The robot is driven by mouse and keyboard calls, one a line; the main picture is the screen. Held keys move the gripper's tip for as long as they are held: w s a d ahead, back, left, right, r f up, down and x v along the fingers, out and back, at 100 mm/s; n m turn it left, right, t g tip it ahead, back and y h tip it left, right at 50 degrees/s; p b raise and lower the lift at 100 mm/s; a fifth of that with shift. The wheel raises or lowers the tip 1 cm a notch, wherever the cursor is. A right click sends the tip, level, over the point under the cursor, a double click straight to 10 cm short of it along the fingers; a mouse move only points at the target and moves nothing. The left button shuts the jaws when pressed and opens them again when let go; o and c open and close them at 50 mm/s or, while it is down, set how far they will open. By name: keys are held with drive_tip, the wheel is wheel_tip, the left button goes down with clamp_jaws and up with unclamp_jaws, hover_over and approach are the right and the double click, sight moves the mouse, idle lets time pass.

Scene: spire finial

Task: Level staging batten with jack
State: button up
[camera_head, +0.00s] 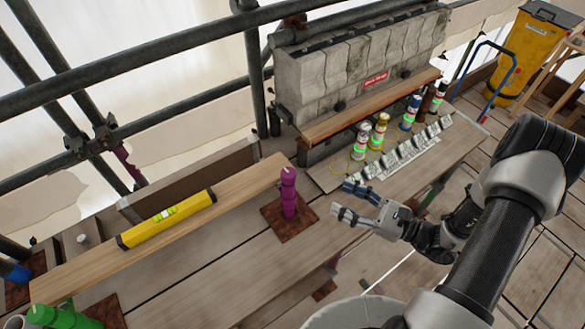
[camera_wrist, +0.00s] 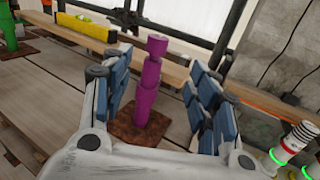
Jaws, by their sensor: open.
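The wooden batten (camera_head: 100,252) runs from the lower left up to the middle of the head view, with a yellow spirit level (camera_head: 168,217) lying on it. A purple jack (camera_head: 289,195) stands upright on a rusty base plate (camera_head: 275,226) by the batten's right end. A green jack (camera_head: 62,318) shows at the lower left, partly cut off. My gripper (camera_head: 345,200) is open and empty, to the right of the purple jack. In the wrist view the purple jack (camera_wrist: 149,92) stands between the open blue-padded fingers, seemingly ahead of them; contact cannot be told.
Several cans and bottles (camera_head: 379,131) and a row of small grey pieces (camera_head: 400,152) stand on the planks at the right. A stone block (camera_head: 350,75) and scaffold tubes stand behind. The planks in front of the batten (camera_head: 220,285) are clear.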

sight(289, 173)
drive_tip(key=x, duration=1.7)
drive_tip(key=shift+a, duration=0.2)
drive_tip(key=shift+c, duration=0.3)
drive_tip(key=c, duration=1)
drive_tip(key=n+g+y+b, duration=0.1)
drive_tip(key=n+g+b, duration=0.1)
drive_tip(key=g, duration=0.1)
drive_tip(key=shift+d+f+y, duration=0.1)
drive_tip(key=shift+y, duration=0.2)
drive_tip(key=shift+n+g+y+b, duration=0.3)
drive_tip(key=shift+n+g+b, duration=0.6)
drive_tip(key=shift+g, duration=0.5)
drive_tip(key=o, duration=1.1)
drive_tip(key=shift+c, duration=0.2)
